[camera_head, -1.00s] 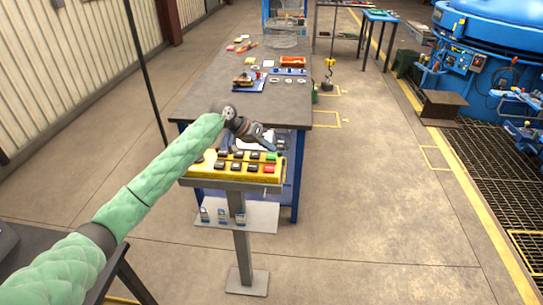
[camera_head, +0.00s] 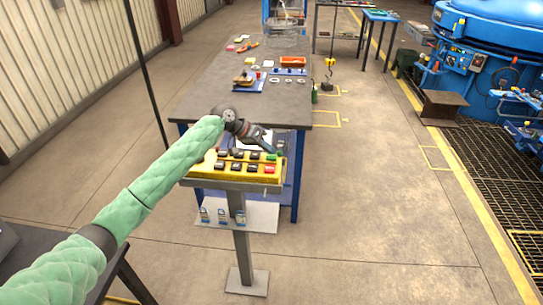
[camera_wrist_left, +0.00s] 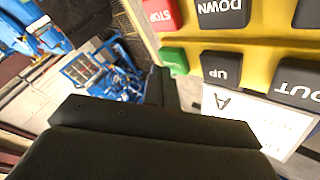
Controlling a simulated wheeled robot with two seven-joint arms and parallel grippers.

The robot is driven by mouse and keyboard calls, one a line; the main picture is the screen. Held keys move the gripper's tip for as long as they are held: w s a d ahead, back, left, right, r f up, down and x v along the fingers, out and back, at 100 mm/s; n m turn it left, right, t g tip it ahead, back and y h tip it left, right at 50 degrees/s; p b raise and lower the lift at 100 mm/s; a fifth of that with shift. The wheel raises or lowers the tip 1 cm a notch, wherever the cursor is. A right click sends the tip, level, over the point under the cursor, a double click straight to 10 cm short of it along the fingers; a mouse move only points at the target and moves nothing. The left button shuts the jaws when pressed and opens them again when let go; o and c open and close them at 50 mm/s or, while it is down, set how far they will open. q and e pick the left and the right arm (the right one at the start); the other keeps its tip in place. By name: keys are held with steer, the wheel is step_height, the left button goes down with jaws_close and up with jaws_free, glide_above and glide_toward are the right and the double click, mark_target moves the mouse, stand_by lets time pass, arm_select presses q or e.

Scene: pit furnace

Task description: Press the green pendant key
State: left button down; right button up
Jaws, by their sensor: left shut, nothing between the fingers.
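The yellow pendant box (camera_head: 205,168) lies on a grey stand, with two rows of keys. The green key (camera_head: 271,157) is at the right end of its far row. In the left wrist view the green key (camera_wrist_left: 174,60) sits beside the black UP key (camera_wrist_left: 221,67) and the red STOP key (camera_wrist_left: 162,14). My left gripper (camera_head: 270,150) is shut and empty, with its fingertips close to the green key. In the left wrist view the fingers (camera_wrist_left: 160,85) end near the green key; I cannot tell whether they touch it. My right gripper is out of view.
Behind the stand is a workbench (camera_head: 215,98) with small parts, an orange tray (camera_head: 292,62) and a wire basket.

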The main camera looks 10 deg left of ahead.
mark_target(268, 156)
arm_select(q)
steer(key=shift+f, duration=0.45)
stand_by(0.9)
steer(key=shift+r, duration=0.1)
steer(key=shift+r+p, duration=0.6)
steer(key=shift+r, duration=0.2)
steer(key=shift+r+p, duration=1.7)
steer(key=shift+r, duration=0.85)
